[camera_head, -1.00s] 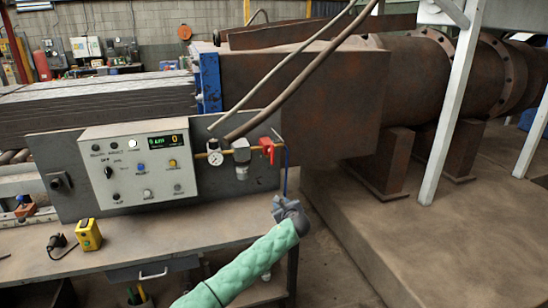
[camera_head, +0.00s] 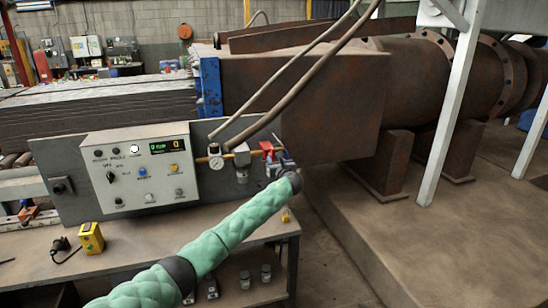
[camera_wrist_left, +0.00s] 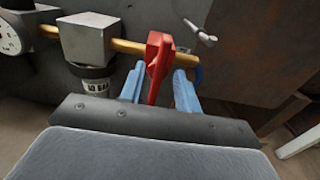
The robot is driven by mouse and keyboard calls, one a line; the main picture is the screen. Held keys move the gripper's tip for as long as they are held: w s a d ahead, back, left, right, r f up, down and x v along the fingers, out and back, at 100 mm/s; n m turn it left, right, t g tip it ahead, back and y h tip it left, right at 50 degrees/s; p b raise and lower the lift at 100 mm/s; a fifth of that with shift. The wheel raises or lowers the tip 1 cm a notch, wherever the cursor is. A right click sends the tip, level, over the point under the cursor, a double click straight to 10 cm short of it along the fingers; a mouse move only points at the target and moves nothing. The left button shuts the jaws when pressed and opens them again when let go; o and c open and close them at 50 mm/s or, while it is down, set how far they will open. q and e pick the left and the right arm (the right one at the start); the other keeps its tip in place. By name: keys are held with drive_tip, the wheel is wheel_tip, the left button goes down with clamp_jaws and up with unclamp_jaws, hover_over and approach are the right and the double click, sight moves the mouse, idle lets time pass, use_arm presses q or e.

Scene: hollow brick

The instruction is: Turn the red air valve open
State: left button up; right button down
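The red air valve handle (camera_head: 267,150) sits at the right end of a brass pipe on the grey panel. In the left wrist view the red handle (camera_wrist_left: 157,66) stands upright between the two blue fingers of my left gripper (camera_wrist_left: 158,88), with a gap on each side. The fingers are open, and their tips reach beside the handle's lower part. In the head view my left gripper (camera_head: 280,165) is just right of and below the valve, mostly hidden by my wrist. My right gripper is in neither view.
A pressure gauge (camera_head: 216,161) and a filter-regulator (camera_head: 241,158) sit left of the valve on the same pipe. A control box (camera_head: 140,168) with knobs and a display is further left. A yellow box (camera_head: 90,237) stands on the bench.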

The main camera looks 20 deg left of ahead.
use_arm(q)
drive_tip(key=shift+w+a, duration=0.45)
drive_tip(key=shift+w, duration=0.15)
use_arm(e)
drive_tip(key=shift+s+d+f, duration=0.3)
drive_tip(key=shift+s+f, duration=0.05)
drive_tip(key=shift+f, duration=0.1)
use_arm(q)
drive_tip(key=c, duration=0.7)
clamp_jaws()
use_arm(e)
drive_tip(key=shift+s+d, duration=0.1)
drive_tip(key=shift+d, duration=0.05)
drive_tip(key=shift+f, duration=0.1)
